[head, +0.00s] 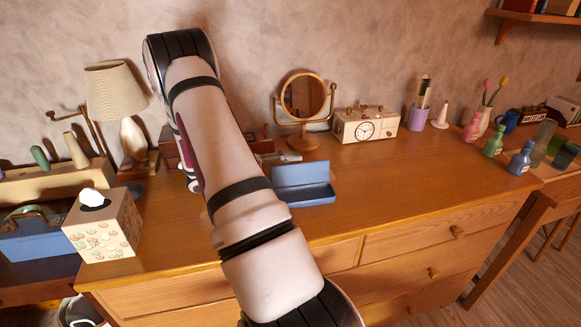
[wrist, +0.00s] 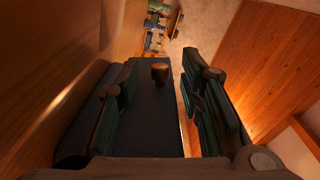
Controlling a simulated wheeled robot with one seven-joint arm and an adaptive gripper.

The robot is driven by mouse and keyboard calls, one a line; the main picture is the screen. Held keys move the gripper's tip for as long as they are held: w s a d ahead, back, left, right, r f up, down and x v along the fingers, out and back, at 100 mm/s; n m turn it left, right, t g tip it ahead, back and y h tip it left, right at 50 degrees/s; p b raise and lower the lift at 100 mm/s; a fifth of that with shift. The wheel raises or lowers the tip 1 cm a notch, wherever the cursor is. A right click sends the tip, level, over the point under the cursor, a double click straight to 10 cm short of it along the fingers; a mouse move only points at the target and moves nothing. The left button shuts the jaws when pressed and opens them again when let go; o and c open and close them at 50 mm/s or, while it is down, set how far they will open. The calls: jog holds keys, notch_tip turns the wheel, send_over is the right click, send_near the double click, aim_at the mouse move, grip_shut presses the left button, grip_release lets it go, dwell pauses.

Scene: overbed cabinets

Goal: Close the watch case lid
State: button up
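The watch case is a blue box (head: 305,196) on the wooden dresser top, with its lid (head: 300,173) standing up at the back, so it is open. My gripper (head: 290,157) is just behind the raised lid, near its upper left edge; my arm hides part of it in the head view. In the wrist view my gripper (wrist: 165,100) has its two fingers spread apart with a gap between them. A dark blue panel (wrist: 152,125), likely the lid, fills much of the view beside and behind the left finger. I cannot tell whether they touch.
A tissue box (head: 103,226) and a lamp (head: 115,95) are to the left. Small bottles (head: 493,142) stand at the right. The dresser top (head: 420,180) right of the case is clear.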

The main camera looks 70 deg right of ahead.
grip_shut()
jog(key=shift+a, duration=0.2)
jog(key=m+p, duration=0.1)
jog(key=a+m+p, duration=0.1)
jog(key=m, duration=0.1)
jog(key=s+r+m+p, duration=0.1)
jog(key=shift+a+m, duration=0.25)
jog(key=shift+m, duration=0.15)
jog(key=m, duration=0.1)
jog(key=s+a+m+p, duration=0.1)
jog(key=m, duration=0.1)
jog(key=a+m+p, duration=0.1)
jog(key=m, duration=0.1)
jog(key=shift+s+r, duration=0.2)
jog(key=shift+s, duration=0.05)
jog(key=m, duration=0.2)
jog(key=s+a+m+p, duration=0.1)
jog(key=m, duration=0.1)
jog(key=f+m, duration=0.1)
jog(key=shift+s+a+m, duration=0.15)
jog(key=shift+a+m, duration=0.2)
jog(key=shift+m, duration=0.05)
jog(key=shift+s+a+f+m+p, duration=0.2)
jog(key=shift+a+f+m, duration=0.1)
jog(key=shift+m, duration=0.7)
jog(key=shift+s+a+f+m+p, duration=0.2)
jog(key=shift+f+m, duration=0.1)
jog(key=shift+m, duration=0.7)
